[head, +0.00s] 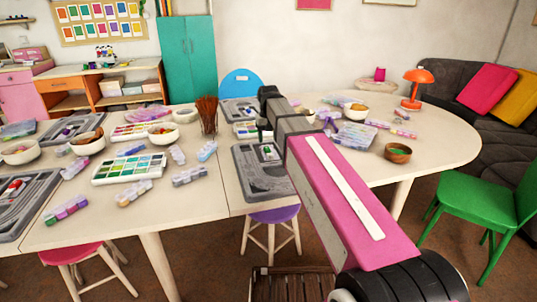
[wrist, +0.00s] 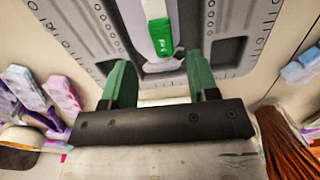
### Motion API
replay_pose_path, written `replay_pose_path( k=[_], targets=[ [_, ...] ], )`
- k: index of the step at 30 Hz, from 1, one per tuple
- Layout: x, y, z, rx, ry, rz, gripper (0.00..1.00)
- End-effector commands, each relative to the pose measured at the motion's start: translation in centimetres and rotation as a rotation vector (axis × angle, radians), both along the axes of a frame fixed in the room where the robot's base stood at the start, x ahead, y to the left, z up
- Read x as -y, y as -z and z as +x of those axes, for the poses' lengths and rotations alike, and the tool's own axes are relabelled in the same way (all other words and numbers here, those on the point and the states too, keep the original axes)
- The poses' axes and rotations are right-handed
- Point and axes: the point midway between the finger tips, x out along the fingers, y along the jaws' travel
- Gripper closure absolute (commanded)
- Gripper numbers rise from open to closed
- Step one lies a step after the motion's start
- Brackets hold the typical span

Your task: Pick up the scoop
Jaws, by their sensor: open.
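A bead board (head: 250,186), grey with recessed trays, lies on the table under my arm. It also fills the upper part of the wrist view (wrist: 84,32). In its middle channel lies a slim green and white piece (wrist: 161,36), which may be the scoop; its upper end is cut off by the frame. In the head view this piece (head: 267,152) is small and its shape cannot be told. My gripper (wrist: 161,82) is open, its two green fingers on either side of the piece's line, with nothing between them. The fingers are not clear in the head view.
Brushes (head: 207,112) stand left of my arm. A palette of colours (head: 128,168), lidded bead boxes (head: 134,193) and bowls (head: 163,134) crowd the left tables. A wooden bowl (head: 397,153) sits at right. The right table's front is fairly clear.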

Motion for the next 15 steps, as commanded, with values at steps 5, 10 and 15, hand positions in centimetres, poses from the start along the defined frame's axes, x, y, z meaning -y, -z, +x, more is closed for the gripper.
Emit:
replay_pose_path(
  k=[5, 10, 15],
  targets=[
    [-0.1, 0.9, 0.1, 0.000, 0.000, 0.000, 0.46],
    [-0.4, 2.9, 0.3, -0.002, 0.000, 0.000, 0.46],
    [-0.4, 5.0, 0.3, -0.001, 0.000, 0.000, 0.46]
  ],
)
